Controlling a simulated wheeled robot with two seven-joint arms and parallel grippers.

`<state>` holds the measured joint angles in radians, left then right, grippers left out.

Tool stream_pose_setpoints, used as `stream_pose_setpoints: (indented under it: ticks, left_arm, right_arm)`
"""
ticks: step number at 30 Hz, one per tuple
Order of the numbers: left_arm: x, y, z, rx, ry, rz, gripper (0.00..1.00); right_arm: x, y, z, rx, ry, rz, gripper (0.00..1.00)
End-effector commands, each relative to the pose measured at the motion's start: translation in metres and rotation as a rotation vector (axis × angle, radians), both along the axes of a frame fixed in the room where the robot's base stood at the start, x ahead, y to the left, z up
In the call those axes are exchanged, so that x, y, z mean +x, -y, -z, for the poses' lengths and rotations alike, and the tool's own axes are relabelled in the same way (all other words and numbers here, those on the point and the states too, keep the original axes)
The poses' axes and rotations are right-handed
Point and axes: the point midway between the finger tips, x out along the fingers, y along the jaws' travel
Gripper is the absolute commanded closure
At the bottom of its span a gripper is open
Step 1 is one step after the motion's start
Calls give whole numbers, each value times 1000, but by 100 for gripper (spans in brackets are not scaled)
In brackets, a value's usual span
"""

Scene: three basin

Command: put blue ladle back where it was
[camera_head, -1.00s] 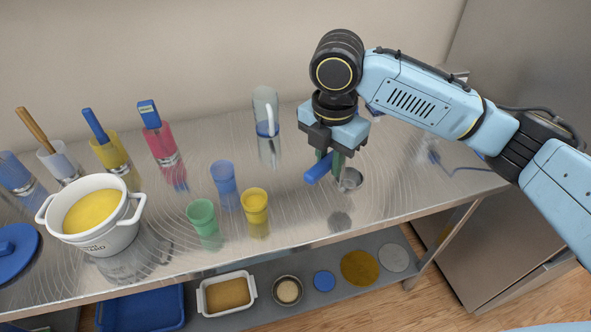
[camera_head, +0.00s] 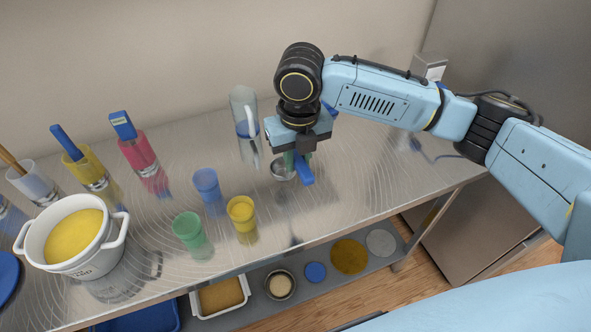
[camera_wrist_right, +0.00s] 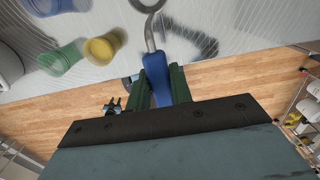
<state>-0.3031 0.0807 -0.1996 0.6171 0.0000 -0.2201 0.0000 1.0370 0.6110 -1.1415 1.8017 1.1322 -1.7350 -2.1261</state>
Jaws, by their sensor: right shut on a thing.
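My right gripper (camera_head: 298,158) is shut on the blue handle of the ladle (camera_head: 304,172) and holds it above the metal table (camera_head: 345,195). The ladle's metal bowl (camera_head: 283,170) shows to the left of the handle. In the right wrist view the blue handle (camera_wrist_right: 156,72) sits between the green fingers (camera_wrist_right: 163,90), with the metal shaft and bowl toward the top edge. A pink holder (camera_head: 144,155) and a yellow holder (camera_head: 86,165) at the back left contain blue-topped utensils. A whitish holder (camera_head: 37,182) contains a wooden-handled one. My left gripper is out of view.
A clear pitcher (camera_head: 238,108) stands just left of my right gripper. Blue (camera_head: 208,187), yellow (camera_head: 242,213) and green (camera_head: 188,230) cups stand mid-table. A white pot (camera_head: 35,240) with yellow contents stands front left. The table's right part is mostly clear.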

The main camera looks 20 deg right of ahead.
Motion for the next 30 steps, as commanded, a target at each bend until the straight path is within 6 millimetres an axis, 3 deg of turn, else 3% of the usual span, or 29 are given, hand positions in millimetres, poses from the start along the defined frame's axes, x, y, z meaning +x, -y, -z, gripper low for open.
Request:
stream_pose_setpoints:
  ticks: [10,21,22,26,30]
  left_arm:
    - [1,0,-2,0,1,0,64]
    - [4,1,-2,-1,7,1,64]
    - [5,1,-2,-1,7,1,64]
    - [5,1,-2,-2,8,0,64]
    - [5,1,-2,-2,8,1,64]
  right_arm:
    - [0,0,38,0,0,0,100]
    - [0,0,43,0,1,0,100]
    - [0,0,43,0,0,0,76]
    - [0,0,43,0,0,0,59]
    - [0,0,43,0,0,0,57]
